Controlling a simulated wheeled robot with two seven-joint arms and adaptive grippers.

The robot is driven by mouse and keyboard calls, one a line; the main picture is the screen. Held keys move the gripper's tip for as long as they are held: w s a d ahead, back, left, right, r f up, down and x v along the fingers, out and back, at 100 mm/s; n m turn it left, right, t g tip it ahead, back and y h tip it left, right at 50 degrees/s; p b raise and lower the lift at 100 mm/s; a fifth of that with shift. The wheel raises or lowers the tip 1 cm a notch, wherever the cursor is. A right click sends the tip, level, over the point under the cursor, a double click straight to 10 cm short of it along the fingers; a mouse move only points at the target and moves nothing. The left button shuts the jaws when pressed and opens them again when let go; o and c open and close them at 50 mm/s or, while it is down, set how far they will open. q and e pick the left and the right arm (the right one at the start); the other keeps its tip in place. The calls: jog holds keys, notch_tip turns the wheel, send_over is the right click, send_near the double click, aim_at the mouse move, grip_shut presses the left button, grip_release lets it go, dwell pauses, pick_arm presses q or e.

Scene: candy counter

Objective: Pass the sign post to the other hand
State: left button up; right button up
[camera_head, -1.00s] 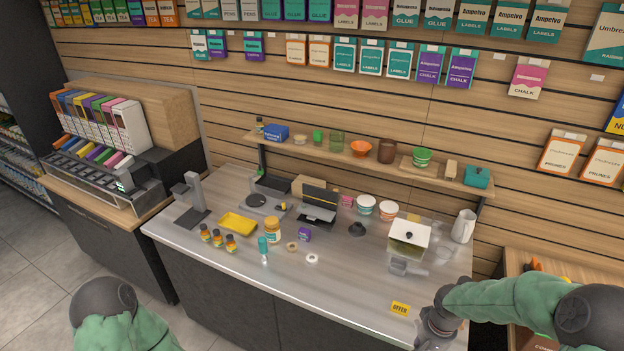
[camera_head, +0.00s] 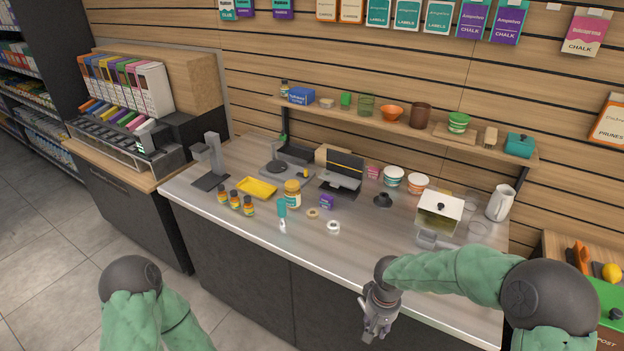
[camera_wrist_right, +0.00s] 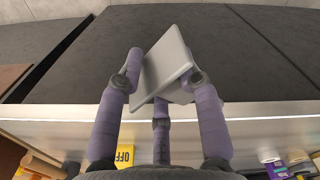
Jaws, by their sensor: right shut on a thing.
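My right gripper (camera_head: 374,330) hangs in front of the counter's front edge in the head view. In the right wrist view its fingers (camera_wrist_right: 163,75) are shut on a grey, flat-sided piece (camera_wrist_right: 166,62), which I take to be the sign post. The piece is tilted between the fingertips, with another grey face behind it; the gripper hides it in the head view. A yellow card reading "OFF" (camera_wrist_right: 124,155) shows beyond a finger over the counter; I cannot tell whether it joins the held piece. My left arm is at lower left, its gripper out of view.
The metal-topped counter (camera_head: 330,247) holds small bottles (camera_head: 235,201), a yellow tray (camera_head: 257,187), tubs (camera_head: 393,177), a lidded clear box (camera_head: 439,212) and a white jug (camera_head: 500,203). A crate stands at right. Floor (camera_head: 65,240) is open at left.

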pick_arm(q)
jog(key=shift+f, duration=0.1)
jog(key=shift+o, duration=1.3)
jog(key=w+a+r+m+g+h, duration=0.1)
jog(key=w+a+r+m+h, duration=0.1)
jog(key=w+r+m, duration=0.4)
jog(key=w+a+r+m+h, duration=0.1)
jog(key=w+r+m, duration=0.2)
jog(key=w, duration=0.6)
jog(key=w+a+r+m+h, duration=0.1)
jog(key=w+r+m+h, duration=0.35)
jog(key=r, duration=0.75)
jog(key=w+r+m+h, duration=0.2)
jog(key=w+r+m, duration=0.45)
jog(key=r, duration=0.55)
jog(key=x, duration=1)
jog(key=shift+s+d+t, duration=0.2)
jog(key=shift+d+t, duration=0.1)
jog(key=shift+d, duration=0.05)
pick_arm(e)
jog(key=w+a+r+n, duration=0.4)
jog(key=a+r+n, duration=0.1)
jog(key=a+n, duration=0.2)
jog(key=w+a+r+n, duration=0.5)
jog(key=a+r+n, duration=0.1)
jog(key=a, duration=0.3)
jog(key=shift+n, duration=0.8)
pick_arm(q)
jog(key=shift+f, duration=0.1)
